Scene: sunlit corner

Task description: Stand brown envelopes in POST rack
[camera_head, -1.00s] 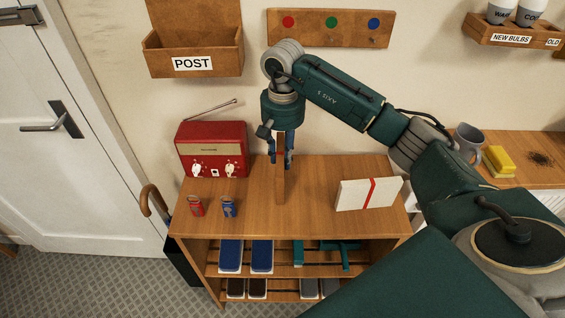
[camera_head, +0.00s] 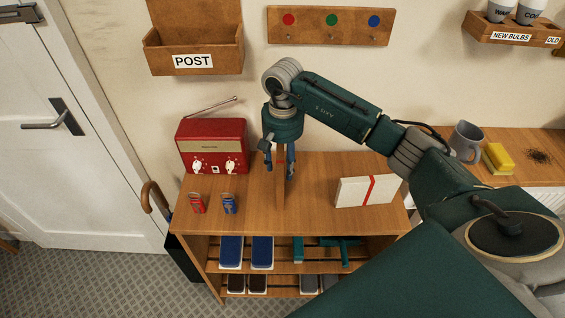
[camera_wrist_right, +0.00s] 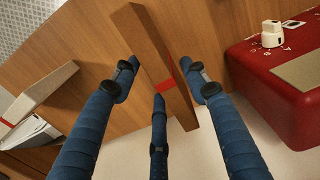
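A brown envelope (camera_head: 281,192) with a red band stands upright, edge-on, on the wooden cabinet top. My right gripper (camera_head: 280,172) points down over its upper part. In the right wrist view the brown envelope (camera_wrist_right: 152,50) lies between the spread blue fingers of the right gripper (camera_wrist_right: 159,80), with small gaps visible at the sides; the gripper is open. The POST rack (camera_head: 193,62) is a wooden wall box at upper left; I see no envelope in it. My left gripper is not in view.
A cream packet with a red band (camera_head: 368,191) stands at right. A hook board (camera_head: 331,26) is on the wall behind my arm.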

